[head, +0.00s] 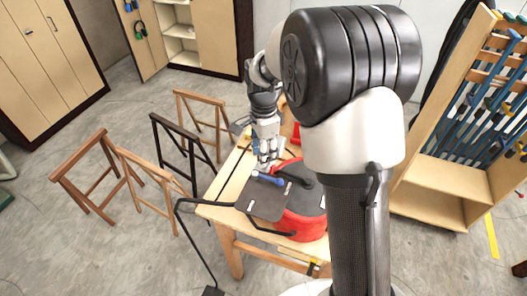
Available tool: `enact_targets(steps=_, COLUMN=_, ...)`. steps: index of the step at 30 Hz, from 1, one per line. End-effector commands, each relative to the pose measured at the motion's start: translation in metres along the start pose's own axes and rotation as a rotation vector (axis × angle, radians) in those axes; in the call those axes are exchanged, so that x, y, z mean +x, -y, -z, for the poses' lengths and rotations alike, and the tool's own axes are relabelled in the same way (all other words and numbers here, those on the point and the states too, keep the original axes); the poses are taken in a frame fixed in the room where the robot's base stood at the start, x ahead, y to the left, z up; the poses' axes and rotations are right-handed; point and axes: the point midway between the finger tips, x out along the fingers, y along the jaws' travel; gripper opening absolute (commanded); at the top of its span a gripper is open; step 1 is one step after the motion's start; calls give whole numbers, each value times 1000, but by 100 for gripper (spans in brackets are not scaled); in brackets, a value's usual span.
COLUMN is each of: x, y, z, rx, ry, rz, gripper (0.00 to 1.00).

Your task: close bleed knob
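My gripper (268,163) points down over the wooden workbench, just above a red round vessel (301,222) with a dark cover (268,199). A small blue piece (268,178) lies on or just behind the cover, right below my fingertips. I cannot tell whether it is the bleed knob, or whether the fingers touch it. The fingers are too small in view to show whether they are open or shut. My arm hides the right part of the vessel and bench.
The workbench (226,193) has bare wood at its left. Wooden trestles (150,185) stand on the floor to the left. A black cable (190,243) runs from the vessel to the floor. A wooden rack with blue clamps (447,173) stands at the right.

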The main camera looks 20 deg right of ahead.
Motion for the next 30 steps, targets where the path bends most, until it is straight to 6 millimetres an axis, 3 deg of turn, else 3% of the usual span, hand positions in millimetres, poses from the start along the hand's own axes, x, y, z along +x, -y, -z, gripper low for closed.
enact_targets(steps=5, x=0, y=0, z=0, rx=0, ry=0, rz=-1, gripper=48)
enact_targets(steps=17, x=-7, y=0, z=0, rx=-1, ry=0, rz=0, gripper=48)
enact_targets(steps=30, x=-92, y=1, z=0, rx=-1, ry=0, rz=3, gripper=48)
